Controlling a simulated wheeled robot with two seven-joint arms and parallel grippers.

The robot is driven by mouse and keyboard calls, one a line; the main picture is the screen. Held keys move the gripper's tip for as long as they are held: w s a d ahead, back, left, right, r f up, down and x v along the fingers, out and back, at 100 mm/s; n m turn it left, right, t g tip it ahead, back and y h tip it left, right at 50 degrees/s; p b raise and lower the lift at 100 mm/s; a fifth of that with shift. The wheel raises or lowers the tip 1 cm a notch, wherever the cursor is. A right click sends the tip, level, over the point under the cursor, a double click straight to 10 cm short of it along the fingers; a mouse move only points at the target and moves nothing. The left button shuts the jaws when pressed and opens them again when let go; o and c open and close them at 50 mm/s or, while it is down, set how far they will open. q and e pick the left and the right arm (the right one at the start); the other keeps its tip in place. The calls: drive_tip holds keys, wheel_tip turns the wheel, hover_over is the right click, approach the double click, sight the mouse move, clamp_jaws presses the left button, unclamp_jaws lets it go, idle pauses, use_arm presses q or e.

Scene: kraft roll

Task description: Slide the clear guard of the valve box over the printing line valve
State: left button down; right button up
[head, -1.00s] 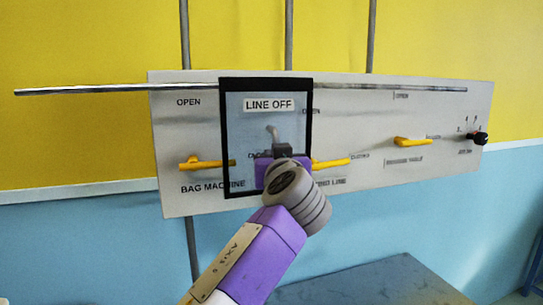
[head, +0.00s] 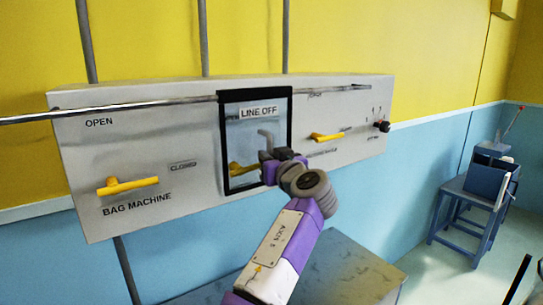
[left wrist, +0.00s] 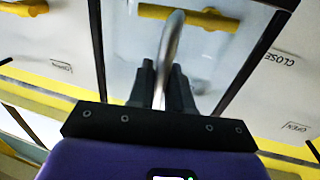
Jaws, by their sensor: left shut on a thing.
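The clear guard (head: 242,140) is a see-through pane in a black frame marked LINE OFF, hanging on a metal rail (head: 150,105) across the grey valve box (head: 80,150). It stands over the middle yellow valve lever (head: 238,169), which shows through the pane; that valve's lettering cannot be read. My left gripper (head: 268,155) is at the guard's front, shut on its bent metal handle (head: 265,136). In the left wrist view the fingers (left wrist: 163,85) close around the handle (left wrist: 172,38), with a yellow lever (left wrist: 188,16) behind the pane. My right gripper is out of view.
The BAG MACHINE lever (head: 127,186) is uncovered at left. Another yellow lever (head: 327,137) and a dark knob (head: 382,126) are uncovered at right. A grey tabletop (head: 345,270) lies below the box. A blue stand (head: 470,205) is at far right.

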use_arm(q)
drive_tip(key=c, duration=1.2)
unclamp_jaws()
drive_tip(key=shift+a, duration=0.1)
drive_tip(key=b+v, duration=0.4)
drive_tip(key=v, duration=0.3)
drive_tip(key=shift+s, duration=0.15)
